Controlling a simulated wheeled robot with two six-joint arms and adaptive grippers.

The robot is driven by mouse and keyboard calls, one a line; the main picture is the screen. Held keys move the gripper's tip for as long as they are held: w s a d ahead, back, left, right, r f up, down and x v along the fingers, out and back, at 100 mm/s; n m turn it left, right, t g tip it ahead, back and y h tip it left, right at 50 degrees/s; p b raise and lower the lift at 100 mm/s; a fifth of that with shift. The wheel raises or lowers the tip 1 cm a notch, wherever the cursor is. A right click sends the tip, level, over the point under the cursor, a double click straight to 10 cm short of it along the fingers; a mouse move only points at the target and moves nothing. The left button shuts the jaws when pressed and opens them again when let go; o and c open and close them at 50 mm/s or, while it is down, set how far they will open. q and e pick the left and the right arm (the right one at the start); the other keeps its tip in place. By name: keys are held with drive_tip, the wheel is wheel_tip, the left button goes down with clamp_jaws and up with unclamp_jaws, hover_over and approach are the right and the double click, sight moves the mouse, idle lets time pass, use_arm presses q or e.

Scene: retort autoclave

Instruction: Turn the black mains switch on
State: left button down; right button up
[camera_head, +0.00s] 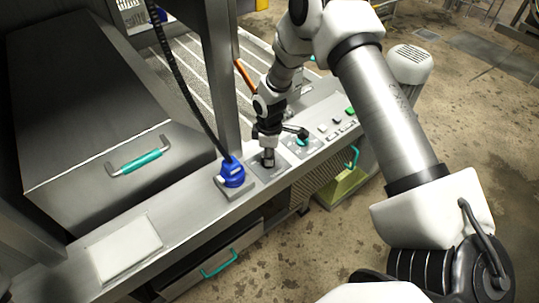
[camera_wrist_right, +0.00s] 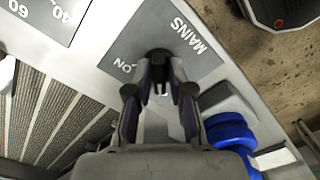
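The black mains switch (camera_wrist_right: 158,56) sits on a grey plate (camera_wrist_right: 185,52) lettered MAINS and ON, in the right wrist view. My right gripper (camera_wrist_right: 160,84) is down at the plate, its two fingertips close together on either side of the switch's grip. The fingers hide part of the switch, and its exact angle is hard to read. In the head view my right gripper (camera_head: 267,160) points down onto the panel and covers the switch. My left gripper is not in view.
A blue plug (camera_head: 232,172) with a black cable stands on the panel just left of my gripper. A teal-tipped lever (camera_head: 302,136) and several buttons lie to its right. A steel post (camera_head: 220,75) rises behind. A dark chest with a teal handle (camera_head: 140,160) is at the left.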

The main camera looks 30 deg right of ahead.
clamp_jaws()
drive_tip(key=shift+m, duration=0.4)
drive_tip(key=m+p, duration=0.1)
drive_tip(key=m, duration=0.2)
drive_tip(key=shift+m, duration=0.3)
drive_tip(key=m+p, duration=0.1)
drive_tip(key=m, duration=0.1)
drive_tip(key=m+p, duration=0.1)
drive_tip(key=m, duration=0.1)
drive_tip(key=shift+s+a+m, duration=0.15)
drive_tip(key=shift+m, duration=0.15)
drive_tip(key=m+p, duration=0.2)
drive_tip(key=m, duration=0.3)
drive_tip(key=shift+a, duration=0.1)
drive_tip(key=shift+f+m+p, duration=0.1)
drive_tip(key=shift+m+p, duration=0.6)
drive_tip(key=shift+m, duration=1.3)
drive_tip(key=shift+a, duration=0.1)
